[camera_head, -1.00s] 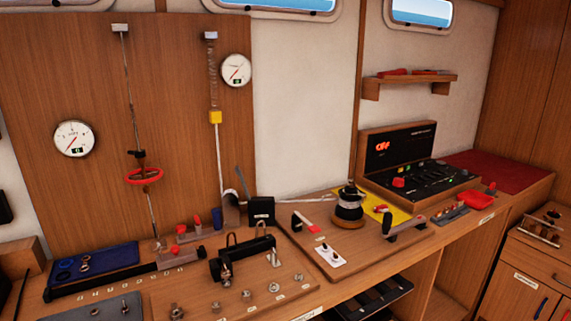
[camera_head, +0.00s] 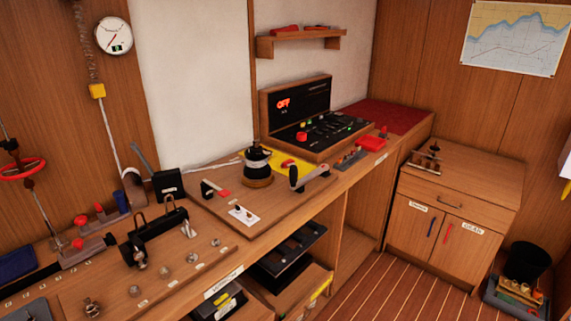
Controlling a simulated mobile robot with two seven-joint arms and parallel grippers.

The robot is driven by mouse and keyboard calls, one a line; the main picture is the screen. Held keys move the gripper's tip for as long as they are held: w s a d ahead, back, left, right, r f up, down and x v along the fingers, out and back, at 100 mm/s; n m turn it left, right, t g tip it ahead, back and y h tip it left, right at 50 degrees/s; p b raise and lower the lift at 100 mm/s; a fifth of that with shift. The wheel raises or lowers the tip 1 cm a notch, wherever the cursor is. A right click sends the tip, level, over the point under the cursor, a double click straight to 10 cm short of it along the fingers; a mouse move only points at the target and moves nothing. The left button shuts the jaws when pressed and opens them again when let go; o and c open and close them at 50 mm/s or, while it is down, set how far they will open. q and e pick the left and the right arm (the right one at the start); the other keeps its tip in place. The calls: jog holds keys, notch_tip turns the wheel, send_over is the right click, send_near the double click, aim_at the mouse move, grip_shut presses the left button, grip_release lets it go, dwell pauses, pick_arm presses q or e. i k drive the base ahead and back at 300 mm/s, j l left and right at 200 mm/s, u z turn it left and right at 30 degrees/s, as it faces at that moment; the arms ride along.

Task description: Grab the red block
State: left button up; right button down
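No single plain red block stands out clearly. A red, tray-like or block-like thing (camera_head: 371,143) lies near the front edge of the bench, right of the control panel (camera_head: 312,128). Red items (camera_head: 285,29) lie on the wall shelf (camera_head: 300,42), too small to make out. Neither of my grippers shows in the head view.
The long bench carries fittings, a black frame (camera_head: 160,235) and a yellow sheet (camera_head: 290,165). A low cabinet (camera_head: 440,236) stands at the right. A bin with mixed pieces (camera_head: 515,300) and a black bucket (camera_head: 529,262) sit beside it. The striped floor (camera_head: 375,290) is clear.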

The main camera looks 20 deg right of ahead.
aim_at(284, 163)
jog(key=i+l+u, duration=0.1)
jog(key=u, duration=0.65)
jog(key=l+u, duration=0.25)
jog(key=l, duration=0.2)
jog(key=l+u, duration=0.3)
jog(key=l, duration=0.2)
jog(key=l+u, duration=0.1)
jog(key=l, duration=0.35)
jog(key=k+l+u, duration=0.1)
jog(key=l, duration=0.35)
